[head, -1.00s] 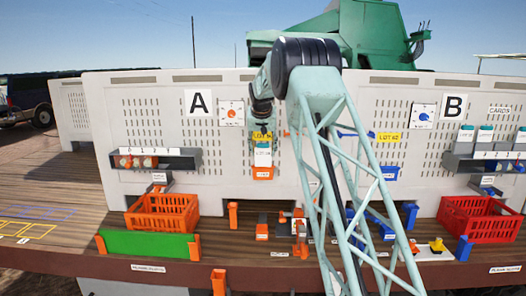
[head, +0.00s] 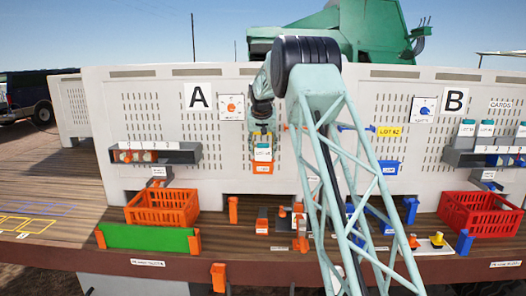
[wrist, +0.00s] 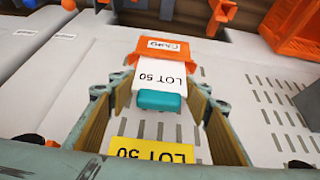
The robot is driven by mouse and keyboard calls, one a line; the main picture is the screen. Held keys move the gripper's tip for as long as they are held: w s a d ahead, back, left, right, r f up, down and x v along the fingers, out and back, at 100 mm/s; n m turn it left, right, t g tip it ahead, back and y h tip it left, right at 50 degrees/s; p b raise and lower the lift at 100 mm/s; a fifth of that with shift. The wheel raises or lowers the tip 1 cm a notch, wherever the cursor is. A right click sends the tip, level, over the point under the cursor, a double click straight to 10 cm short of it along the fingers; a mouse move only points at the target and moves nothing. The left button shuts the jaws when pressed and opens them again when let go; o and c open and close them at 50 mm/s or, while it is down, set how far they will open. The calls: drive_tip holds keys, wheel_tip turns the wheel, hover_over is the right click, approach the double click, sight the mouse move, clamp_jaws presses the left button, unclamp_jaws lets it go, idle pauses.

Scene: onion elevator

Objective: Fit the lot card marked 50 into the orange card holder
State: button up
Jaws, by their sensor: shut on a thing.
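The lot card marked 50 is white (wrist: 162,78) with a teal top end (wrist: 160,101), and shows in the head view (head: 263,154). Its far end meets the orange card holder (wrist: 142,44), which is fixed to the panel below the A sign (head: 262,169). Whether it is fully seated cannot be told. My gripper (wrist: 158,82) is shut on the card's sides, one finger at each edge; in the head view it comes down from above (head: 262,138). A yellow LOT 50 label (wrist: 150,151) is on the panel above the holder.
An orange crate (head: 162,207) stands at the left and a red crate (head: 482,213) at the right. A blue card holder (head: 388,168) is on the panel under a yellow LOT 62 label (head: 389,131). More teal-topped cards stand in a rack (head: 487,130) at the right.

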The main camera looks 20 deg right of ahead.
drive_tip(key=shift+f, duration=0.25)
idle(0.4)
drive_tip(key=o, duration=0.9)
drive_tip(key=shift+o, duration=0.2)
drive_tip(key=shift+s+r, duration=0.1)
drive_tip(key=shift+r, duration=0.1)
drive_tip(key=v, duration=1.1)
drive_tip(key=shift+r, duration=0.3)
drive_tip(key=shift+s+a, duration=0.1)
